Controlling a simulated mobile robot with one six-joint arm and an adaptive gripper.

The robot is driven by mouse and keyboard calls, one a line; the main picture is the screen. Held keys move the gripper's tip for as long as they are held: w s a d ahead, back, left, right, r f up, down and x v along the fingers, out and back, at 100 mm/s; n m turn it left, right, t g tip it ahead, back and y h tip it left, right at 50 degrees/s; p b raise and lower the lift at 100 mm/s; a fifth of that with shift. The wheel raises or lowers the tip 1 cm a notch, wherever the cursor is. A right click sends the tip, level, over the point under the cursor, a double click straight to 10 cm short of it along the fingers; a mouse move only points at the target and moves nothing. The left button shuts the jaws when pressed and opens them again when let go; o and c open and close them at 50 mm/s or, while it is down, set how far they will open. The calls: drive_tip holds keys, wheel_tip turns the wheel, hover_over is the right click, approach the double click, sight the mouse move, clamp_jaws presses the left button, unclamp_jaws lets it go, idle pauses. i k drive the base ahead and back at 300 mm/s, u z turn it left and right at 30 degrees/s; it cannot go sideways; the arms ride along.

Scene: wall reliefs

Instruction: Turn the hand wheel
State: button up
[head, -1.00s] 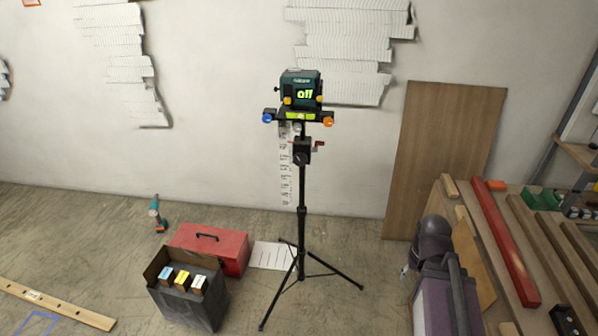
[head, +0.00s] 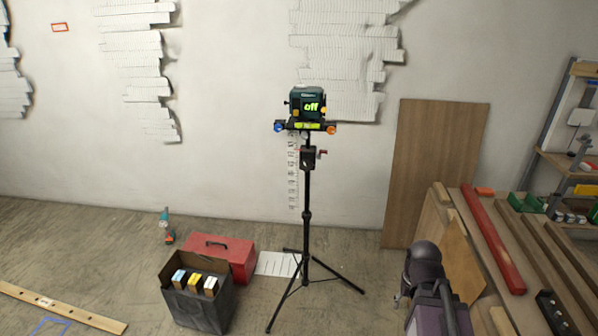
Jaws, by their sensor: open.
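A black tripod (head: 307,215) stands on the floor in front of the wall in the head view, carrying a dark green device (head: 308,103) whose lit display reads "off". Below the device is a bar with a yellow level, a blue knob (head: 279,127) at its left end and an orange knob (head: 331,129) at its right end. A small red crank handle (head: 321,153) sticks out right of the black block on the pole. I cannot tell which of these is the hand wheel. My arm shows at the lower right, well apart from the tripod; my gripper cannot be made out.
A red toolbox (head: 228,250) and a dark open box (head: 207,308) with several small cartons stand left of the tripod legs. A cordless drill (head: 166,226) is behind them. A brown board (head: 436,170) leans on the wall. A workbench with planks (head: 494,240) fills the right.

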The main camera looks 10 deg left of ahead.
sight(305, 166)
drive_tip(key=u, duration=0.25)
drive_tip(key=i, duration=0.95)
